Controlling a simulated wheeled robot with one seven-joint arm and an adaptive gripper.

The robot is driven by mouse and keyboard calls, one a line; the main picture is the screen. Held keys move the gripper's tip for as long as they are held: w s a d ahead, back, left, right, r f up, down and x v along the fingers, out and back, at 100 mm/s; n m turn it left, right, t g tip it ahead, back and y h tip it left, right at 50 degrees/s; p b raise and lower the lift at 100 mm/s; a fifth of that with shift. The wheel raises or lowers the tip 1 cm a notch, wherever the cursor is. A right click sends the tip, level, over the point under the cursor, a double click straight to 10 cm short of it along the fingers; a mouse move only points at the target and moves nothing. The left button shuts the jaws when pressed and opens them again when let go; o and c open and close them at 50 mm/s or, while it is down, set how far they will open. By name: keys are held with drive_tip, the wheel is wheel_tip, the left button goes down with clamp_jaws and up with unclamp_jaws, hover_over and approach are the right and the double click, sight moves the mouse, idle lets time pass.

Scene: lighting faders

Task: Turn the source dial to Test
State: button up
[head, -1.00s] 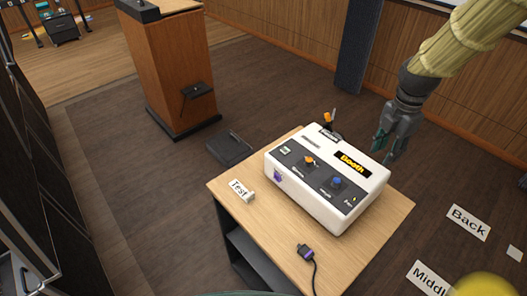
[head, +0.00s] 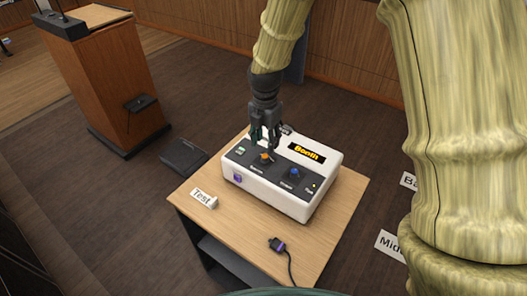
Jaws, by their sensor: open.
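The white control box (head: 267,205) with a yellow "Booth" label stands on a wooden table. Its dark panel carries an orange dial (head: 265,157), which I take to be the source dial, and a blue dial (head: 295,171). The lettering under the dials is too small to read surely. My gripper (head: 270,148) points down at the orange dial, its open fingers at or just above it. The fingers partly hide the dial, and I cannot tell whether they touch it.
A plug with a cable (head: 277,245) lies on the wooden table (head: 235,228) in front of the box. A dark case (head: 184,157) lies on the floor at left, near a wooden lectern (head: 105,85). My arm covers much of the right side.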

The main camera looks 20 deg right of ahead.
sight(265, 156)
drive_tip(key=shift+f+p, duration=0.75)
drive_tip(key=shift+f, duration=2.2)
clamp_jaws()
